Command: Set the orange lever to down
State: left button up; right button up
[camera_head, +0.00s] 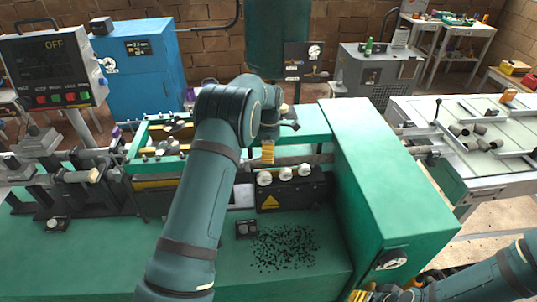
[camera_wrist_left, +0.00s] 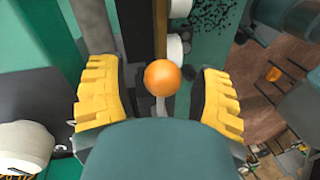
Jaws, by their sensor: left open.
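The orange lever shows in the left wrist view as a round orange knob (camera_wrist_left: 162,77) on a thin grey stem. It sits between the two yellow fingers of my left gripper (camera_wrist_left: 160,98), with a gap on each side. My left gripper is open. In the head view my left gripper (camera_head: 267,152) is over the green machine, just behind the white rollers, and the orange knob is hidden there. My right gripper (camera_head: 388,292) is partly cut off at the bottom edge of the head view, far from the lever; its opening is unclear.
The green machine housing (camera_head: 385,160) rises to the right of my left gripper. White rollers (camera_head: 284,175) sit on a black block in front. A control panel reading OFF (camera_head: 55,70) stands at the left. Dark bits (camera_head: 284,248) lie on the green front surface.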

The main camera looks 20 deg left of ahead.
pick_arm(q)
notch_tip(320, 180, up, 12)
jog(key=w, duration=0.2)
jog(key=shift+a, duration=0.4)
jog(key=shift+w+f, duration=0.1)
jog(key=shift+f, duration=0.05)
